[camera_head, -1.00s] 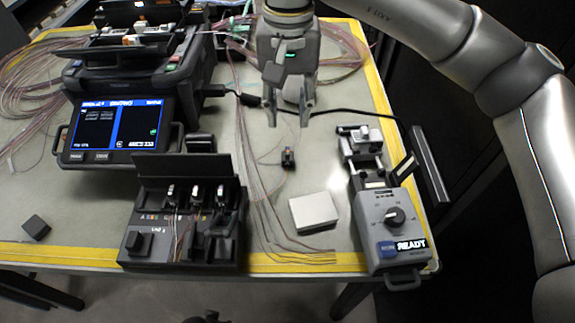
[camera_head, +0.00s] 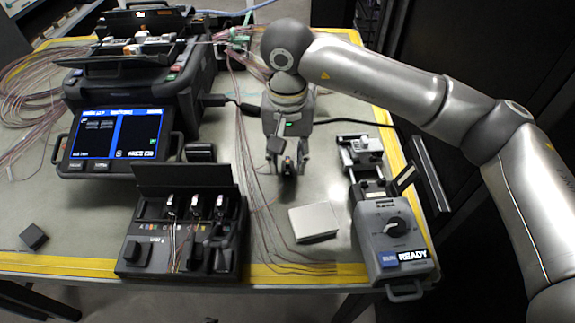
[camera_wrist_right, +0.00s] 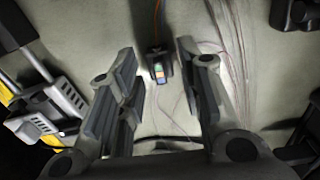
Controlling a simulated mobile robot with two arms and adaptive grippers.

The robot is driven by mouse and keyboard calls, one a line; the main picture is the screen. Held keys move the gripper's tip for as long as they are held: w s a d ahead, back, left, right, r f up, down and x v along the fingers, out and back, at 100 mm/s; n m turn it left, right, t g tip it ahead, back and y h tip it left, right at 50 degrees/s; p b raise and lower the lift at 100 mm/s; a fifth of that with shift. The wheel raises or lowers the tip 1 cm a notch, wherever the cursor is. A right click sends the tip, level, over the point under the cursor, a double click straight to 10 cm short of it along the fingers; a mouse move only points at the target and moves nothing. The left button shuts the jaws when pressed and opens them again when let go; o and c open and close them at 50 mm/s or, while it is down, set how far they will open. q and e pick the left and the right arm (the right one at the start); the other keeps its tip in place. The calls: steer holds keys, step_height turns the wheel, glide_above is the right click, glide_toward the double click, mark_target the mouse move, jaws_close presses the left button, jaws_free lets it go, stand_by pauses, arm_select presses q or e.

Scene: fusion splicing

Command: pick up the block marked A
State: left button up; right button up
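A small dark block (camera_wrist_right: 157,66) with coloured patches shows in the right wrist view, with an orange fiber running from its far end. I cannot read a letter on it. In the head view this block (camera_head: 288,167) stands on the table, partly hidden by my right gripper (camera_head: 288,171). The right gripper also shows in the right wrist view (camera_wrist_right: 166,64); its fingers are open, one on each side of the block, with gaps between. Similar small blocks sit in the black holder (camera_head: 128,262), above small letter marks. My left gripper is not in view.
A white box (camera_head: 314,222) lies just right of the gripper, and a grey device reading READY (camera_head: 392,243) stands further right. The splicer with its screen (camera_head: 118,135) is at the left. Thin loose fibers (camera_head: 258,215) run across the table beside the block.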

steer(key=shift+c, duration=0.4)
jaws_close()
